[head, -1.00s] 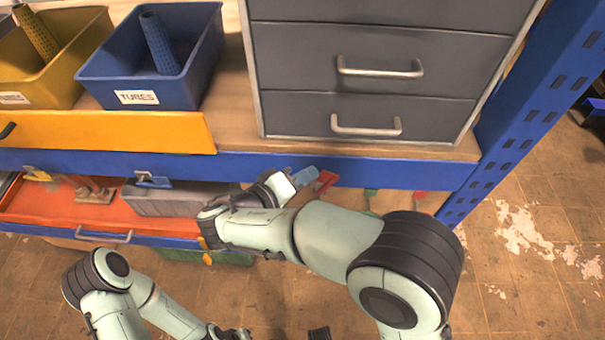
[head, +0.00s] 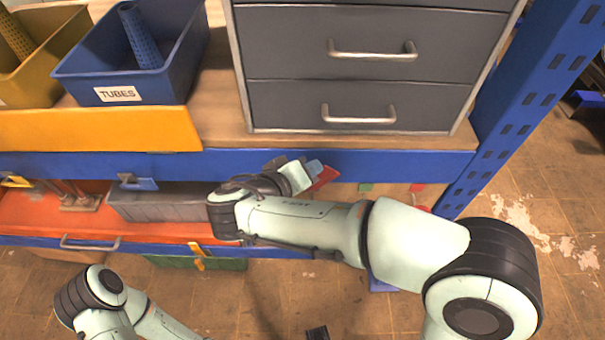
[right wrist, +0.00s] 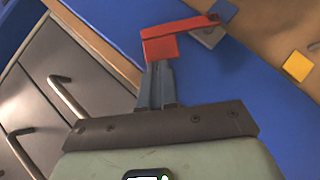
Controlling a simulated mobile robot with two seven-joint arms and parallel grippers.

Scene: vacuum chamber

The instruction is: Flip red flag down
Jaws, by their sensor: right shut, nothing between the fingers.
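The red flag (head: 327,177) shows under the blue shelf beam in the head view, partly hidden by my right gripper. In the right wrist view the red flag (right wrist: 180,36) is a red block with a bar reaching to the upper right. My right gripper (head: 316,168) is shut and empty, right beside the flag. In the right wrist view its grey fingertips (right wrist: 158,66) are together just below the red block; I cannot tell whether they touch it. My left arm shows at the lower left of the head view, but its gripper is out of view.
The blue beam (head: 400,163) runs above the flag, with a grey drawer cabinet (head: 360,105) on the shelf above. A blue bin (head: 180,60) stands left of the cabinet. A blue post (head: 535,100) is at right. An orange drawer (head: 30,220) holds a grey box (head: 165,205).

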